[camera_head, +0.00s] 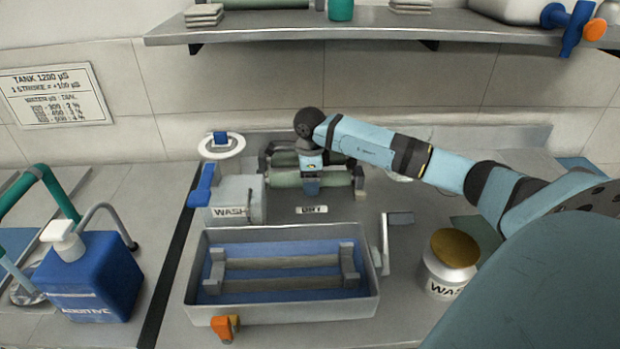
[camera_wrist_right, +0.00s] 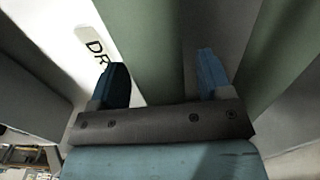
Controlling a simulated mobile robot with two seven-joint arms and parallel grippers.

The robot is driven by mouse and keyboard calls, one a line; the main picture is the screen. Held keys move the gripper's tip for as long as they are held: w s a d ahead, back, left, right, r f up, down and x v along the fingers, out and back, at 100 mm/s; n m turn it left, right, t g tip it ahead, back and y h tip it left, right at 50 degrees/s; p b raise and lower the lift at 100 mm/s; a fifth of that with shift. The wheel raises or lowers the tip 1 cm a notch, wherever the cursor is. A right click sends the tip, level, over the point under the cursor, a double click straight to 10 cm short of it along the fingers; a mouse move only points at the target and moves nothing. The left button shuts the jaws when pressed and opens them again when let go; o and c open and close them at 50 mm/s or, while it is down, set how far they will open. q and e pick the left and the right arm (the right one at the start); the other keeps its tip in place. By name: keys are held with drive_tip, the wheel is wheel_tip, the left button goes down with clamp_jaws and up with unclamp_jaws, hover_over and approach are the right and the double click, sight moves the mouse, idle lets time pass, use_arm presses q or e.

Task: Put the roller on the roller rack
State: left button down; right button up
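A green roller (camera_head: 335,179) lies crosswise at the front of the dark-ended rack (camera_head: 359,177) behind the DRY label. A second green roller (camera_head: 284,159) lies behind it, partly hidden by my right arm. My right gripper (camera_head: 311,187) points down over the front roller. In the right wrist view the gripper (camera_wrist_right: 165,85) has its two blue fingers spread wide, with a green roller (camera_wrist_right: 150,40) between them and a gap beside the right finger. Another green roller (camera_wrist_right: 285,60) shows to the right. Whether the front roller is fully seated is unclear. My left gripper is out of view.
A grey tray (camera_head: 206,315) with blue liquid and two grey bars stands in front. A WASH box (camera_head: 238,195) is at left, a lidded jar (camera_head: 446,276) at right. A blue jug (camera_head: 92,278) stands at far left. A shelf (camera_head: 350,26) hangs above.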

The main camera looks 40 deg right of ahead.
wheel_tip(320, 180, up, 12)
drive_tip(key=shift+r+p, duration=0.2)
drive_tip(key=shift+p, duration=0.15)
idle(0.4)
drive_tip(key=shift+f, duration=0.1)
idle(0.4)
